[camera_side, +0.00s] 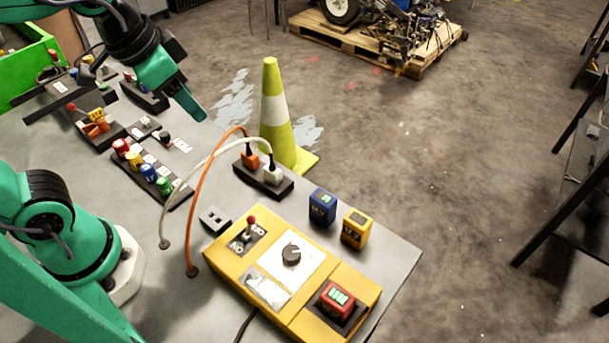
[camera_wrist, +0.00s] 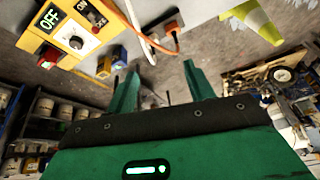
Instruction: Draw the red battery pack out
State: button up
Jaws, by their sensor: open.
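The red battery pack (camera_side: 337,298), with a green-lit top, sits in a dark-rimmed bay at the near right end of the yellow control box (camera_side: 222,252). In the wrist view the yellow box is at the upper left, with a red piece (camera_wrist: 47,57) at its lower edge that looks like the pack, partly cut off from clear view. My gripper (camera_wrist: 160,78) is open and empty, its two green fingers apart. In the side view my gripper (camera_side: 187,100) is high at the upper left, well away from the pack.
A blue pack (camera_side: 322,207) and a yellow pack (camera_side: 356,229) stand behind the box. A striped cone (camera_side: 272,110) stands behind the bench.

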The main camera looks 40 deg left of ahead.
jog(key=w+d+m+g, duration=0.25)
jog(key=d+m, duration=0.25)
jog(key=d, duration=0.4)
jog(key=m+g, duration=0.2)
jog(key=m, duration=0.8)
send_over(338, 296)
notch_tip(338, 296, down, 9)
jog(key=shift+y, duration=0.4)
jog(key=shift+f, duration=0.1)
jog(key=shift+f, duration=4.8)
jog(key=shift+c, duration=0.4)
